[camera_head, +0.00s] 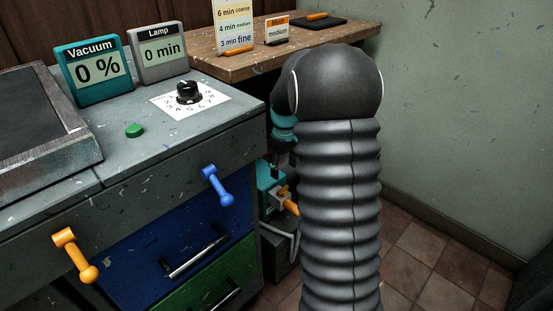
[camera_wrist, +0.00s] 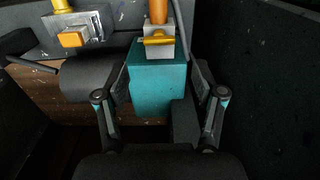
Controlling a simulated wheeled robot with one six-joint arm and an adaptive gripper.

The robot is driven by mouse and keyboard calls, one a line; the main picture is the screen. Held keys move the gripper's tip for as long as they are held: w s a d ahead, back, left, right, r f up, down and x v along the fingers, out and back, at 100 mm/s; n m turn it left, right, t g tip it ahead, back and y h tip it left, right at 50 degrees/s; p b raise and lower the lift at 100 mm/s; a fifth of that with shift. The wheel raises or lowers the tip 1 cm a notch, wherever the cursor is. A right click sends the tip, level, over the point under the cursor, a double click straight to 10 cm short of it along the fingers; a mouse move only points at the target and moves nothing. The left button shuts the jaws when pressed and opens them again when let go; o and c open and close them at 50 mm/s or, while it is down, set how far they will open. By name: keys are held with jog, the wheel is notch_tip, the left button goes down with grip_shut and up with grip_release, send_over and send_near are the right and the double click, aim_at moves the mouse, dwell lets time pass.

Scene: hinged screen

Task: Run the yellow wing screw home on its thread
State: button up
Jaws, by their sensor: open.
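A yellow crosspiece that looks like the wing screw (camera_wrist: 158,41) sits on a small grey block above a teal box (camera_wrist: 158,82) in the wrist view. How deep its thread is seated cannot be seen. My gripper (camera_wrist: 160,78) is open, its two fingers spread left and right of the teal box, with nothing visible held. In the head view my arm hides most of the gripper. The teal box (camera_head: 268,176) shows beside the cabinet, with a small yellow part (camera_head: 283,189) at its top.
An orange handle (camera_head: 292,208) sticks out by the teal box. The cabinet (camera_head: 190,125) with yellow (camera_head: 75,255) and blue levers (camera_head: 217,185) stands at left. A wooden bench (camera_head: 240,65) is behind. In the wrist view, another grey block with an orange button-like piece (camera_wrist: 73,39) is upper left.

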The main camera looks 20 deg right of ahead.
aim_at(283, 189)
jog(key=shift+w+f, duration=0.1)
jog(key=shift+w, duration=0.1)
jog(key=shift+f, duration=0.25)
notch_tip(283, 189, down, 9)
jog(key=b, duration=0.4)
jog(key=shift+r, duration=0.4)
jog(key=c, duration=1)
jog(key=m, duration=0.9)
jog(key=shift+r+m, duration=0.1)
jog(key=shift+m, duration=0.2)
jog(key=m, duration=1.6)
jog(key=shift+m, duration=0.3)
jog(key=m, duration=0.5)
jog(key=shift+m, duration=0.3)
jog(key=m, duration=0.5)
jog(key=shift+r, duration=0.1)
jog(key=m, duration=0.4)
jog(key=shift+w+m, duration=0.1)
jog(key=shift+m, duration=0.2)
jog(key=o, duration=1)
